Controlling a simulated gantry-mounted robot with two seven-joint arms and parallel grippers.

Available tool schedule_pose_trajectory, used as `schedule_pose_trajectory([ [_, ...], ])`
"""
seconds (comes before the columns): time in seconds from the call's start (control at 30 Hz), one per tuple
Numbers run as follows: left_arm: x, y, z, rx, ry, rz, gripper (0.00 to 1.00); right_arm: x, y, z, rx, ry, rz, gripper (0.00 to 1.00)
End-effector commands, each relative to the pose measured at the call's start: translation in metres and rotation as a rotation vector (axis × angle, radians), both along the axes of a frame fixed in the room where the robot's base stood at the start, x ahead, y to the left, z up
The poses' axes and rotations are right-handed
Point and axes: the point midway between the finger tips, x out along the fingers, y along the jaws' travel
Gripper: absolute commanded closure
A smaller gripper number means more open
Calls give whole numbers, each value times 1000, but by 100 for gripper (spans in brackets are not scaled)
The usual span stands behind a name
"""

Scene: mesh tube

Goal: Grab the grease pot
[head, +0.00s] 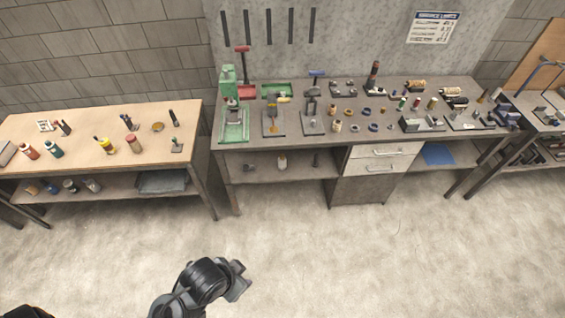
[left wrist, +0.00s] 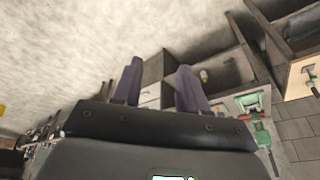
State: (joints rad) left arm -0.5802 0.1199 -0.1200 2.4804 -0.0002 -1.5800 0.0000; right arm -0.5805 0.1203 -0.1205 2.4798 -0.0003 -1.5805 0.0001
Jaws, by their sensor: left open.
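I cannot tell for sure which of the small containers is the grease pot. On the wooden-topped left bench (head: 75,128) stand a red container (head: 30,151), a teal container (head: 54,149), a yellow container (head: 104,146) and a red-and-yellow container (head: 135,145). A flat round brown item (head: 157,127) lies near them. My left gripper (head: 241,279) is over the floor in front of the benches, far from all of these. In the left wrist view its two fingers (left wrist: 160,72) are spread with nothing between them. My right gripper is not in view.
The grey middle workbench (head: 330,140) holds a green press (head: 232,110), small vises and many small parts. Shelves under both benches hold more items, including several containers (head: 71,186) at the left. Another table (head: 545,125) stands at the right. The floor (head: 350,250) is open.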

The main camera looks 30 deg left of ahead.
Motion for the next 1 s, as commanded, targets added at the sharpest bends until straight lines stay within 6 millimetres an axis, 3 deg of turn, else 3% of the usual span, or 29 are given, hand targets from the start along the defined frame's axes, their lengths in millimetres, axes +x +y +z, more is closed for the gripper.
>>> schedule_pose_trajectory([
  [0.33, 0, 0, 0, 0, 0, 0, 57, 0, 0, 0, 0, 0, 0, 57],
  [0.5, 0, 0, 0, 0, 0, 0, 36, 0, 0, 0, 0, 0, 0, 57],
  [0.8, 1, 0, 0, -3, -1, 9, 36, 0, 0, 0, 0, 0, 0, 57],
  [1.0, 20, -3, 7, -36, -111, 43, 36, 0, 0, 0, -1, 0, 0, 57],
])
